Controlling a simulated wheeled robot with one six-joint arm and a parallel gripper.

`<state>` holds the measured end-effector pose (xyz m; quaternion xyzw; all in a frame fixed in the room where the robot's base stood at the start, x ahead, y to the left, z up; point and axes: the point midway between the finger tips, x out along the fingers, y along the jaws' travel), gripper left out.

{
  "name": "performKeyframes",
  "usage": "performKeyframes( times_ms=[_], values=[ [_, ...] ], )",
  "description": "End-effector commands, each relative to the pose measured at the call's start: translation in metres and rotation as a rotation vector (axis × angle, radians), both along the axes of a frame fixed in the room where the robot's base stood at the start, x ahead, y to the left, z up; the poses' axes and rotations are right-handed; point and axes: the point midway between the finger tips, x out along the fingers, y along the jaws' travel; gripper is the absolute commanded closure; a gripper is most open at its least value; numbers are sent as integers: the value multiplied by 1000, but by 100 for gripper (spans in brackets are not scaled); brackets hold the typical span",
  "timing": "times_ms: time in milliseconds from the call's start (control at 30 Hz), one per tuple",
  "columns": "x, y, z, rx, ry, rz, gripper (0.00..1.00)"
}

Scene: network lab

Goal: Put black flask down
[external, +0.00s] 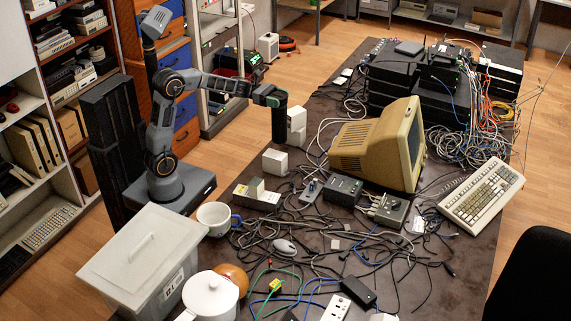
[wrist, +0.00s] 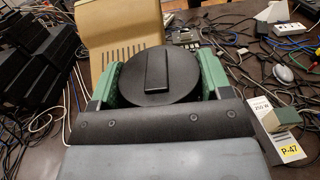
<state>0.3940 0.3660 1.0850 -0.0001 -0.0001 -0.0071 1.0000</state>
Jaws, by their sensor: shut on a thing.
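The black flask (external: 279,124) is a dark upright cylinder in the external view, near the table's left edge. My gripper (external: 270,97) is shut around its upper part. In the wrist view, the flask's round black lid (wrist: 180,88) with a raised bar fills the middle, between the green fingers of my gripper (wrist: 157,82). The flask's body is hidden below the lid there. I cannot tell whether its base touches the dark tabletop (external: 262,230).
White boxes (external: 275,162) stand close by the flask. A beige monitor (external: 355,147) is to its right, with black devices (external: 395,68) behind. Cables cover much of the table. A white mug (external: 213,217) and a lidded bin (external: 140,255) are toward the front left.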

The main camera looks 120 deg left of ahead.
Motion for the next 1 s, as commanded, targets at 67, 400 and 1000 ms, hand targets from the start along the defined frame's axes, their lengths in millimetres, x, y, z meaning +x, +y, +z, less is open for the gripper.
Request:
performKeyframes(
  times_ms=[67, 400, 1000],
  values=[
    [-1, 8, -1, 0, -1, 12, 94],
    [38, 48, -26, -1, -1, 17, 94],
    [90, 99, -89, 2, -3, 19, 94]
  ],
)
